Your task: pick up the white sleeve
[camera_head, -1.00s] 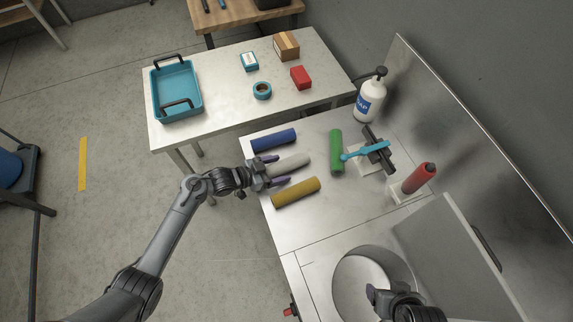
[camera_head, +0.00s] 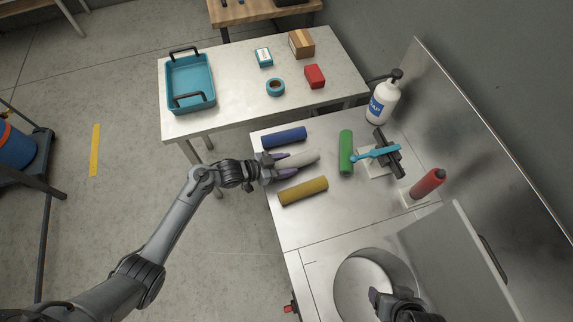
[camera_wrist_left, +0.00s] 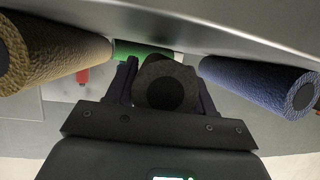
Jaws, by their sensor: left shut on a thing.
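The white sleeve (camera_head: 303,158) lies between the blue sleeve (camera_head: 284,138) and the yellow sleeve (camera_head: 303,191) on the metal counter. My left gripper (camera_head: 289,166) is shut on the white sleeve near its left end, one finger on each side. In the left wrist view the end of the white sleeve (camera_wrist_left: 166,88) shows as a dark, shadowed round between the fingers. Whether it is clear of the counter I cannot tell. My right gripper (camera_head: 376,296) shows only in part at the bottom of the head view, over the round basin; its jaws are not clear.
A green sleeve (camera_head: 346,152) lies to the right, next to a stand with a light-blue tool (camera_head: 376,153). A red bottle (camera_head: 428,183) and a white soap bottle (camera_head: 383,102) stand near the back panel. A teal tray (camera_head: 190,84) is on the other table.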

